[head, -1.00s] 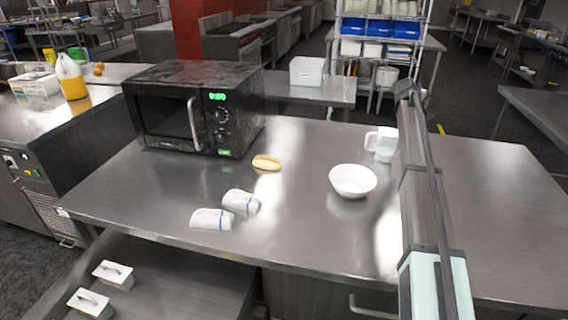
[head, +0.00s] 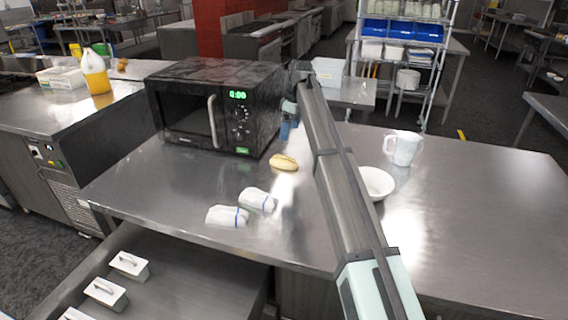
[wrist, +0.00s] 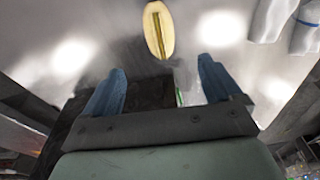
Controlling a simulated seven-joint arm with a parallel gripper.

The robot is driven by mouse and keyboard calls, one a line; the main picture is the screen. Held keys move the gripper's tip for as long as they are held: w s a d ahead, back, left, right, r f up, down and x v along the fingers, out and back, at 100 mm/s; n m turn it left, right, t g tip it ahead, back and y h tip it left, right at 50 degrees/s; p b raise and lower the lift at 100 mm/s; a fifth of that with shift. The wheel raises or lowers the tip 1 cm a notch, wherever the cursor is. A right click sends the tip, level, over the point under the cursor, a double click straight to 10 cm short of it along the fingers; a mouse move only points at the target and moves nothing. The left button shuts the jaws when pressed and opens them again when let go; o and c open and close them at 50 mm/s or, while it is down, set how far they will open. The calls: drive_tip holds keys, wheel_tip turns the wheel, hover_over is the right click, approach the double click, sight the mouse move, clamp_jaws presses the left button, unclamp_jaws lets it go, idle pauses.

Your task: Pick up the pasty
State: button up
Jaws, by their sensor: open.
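The pasty (head: 284,162), a small golden oval, lies on the steel table in front of the microwave's right corner. In the wrist view the pasty (wrist: 158,30) lies ahead of my gripper, between the lines of its two fingers and apart from them. My gripper (wrist: 160,82) is open and empty, with blue fingers spread wide. In the head view my gripper (head: 287,128) is small and partly hidden by my arm, just behind the pasty beside the microwave.
A black microwave (head: 213,106) stands close to the left of my gripper. Two white cloth rolls (head: 257,200) lie in front of the pasty. The table's right side is clear.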

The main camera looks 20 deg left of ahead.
hover_over(284, 157)
drive_tip(key=d, duration=0.1)
wheel_tip(284, 157, down, 8)
drive_tip(key=shift+w+r, duration=0.1)
drive_tip(key=shift+w+a+f, duration=0.1)
drive_tip(key=shift+a+f, duration=0.1)
drive_tip(key=shift+f, duration=0.75)
drive_tip(key=shift+a+f, duration=0.15)
drive_tip(key=shift+f, duration=0.75)
drive_tip(key=shift+w+a+f, duration=0.1)
drive_tip(key=shift+a+f, duration=0.1)
drive_tip(key=shift+f, duration=0.75)
drive_tip(key=c, duration=1.2)
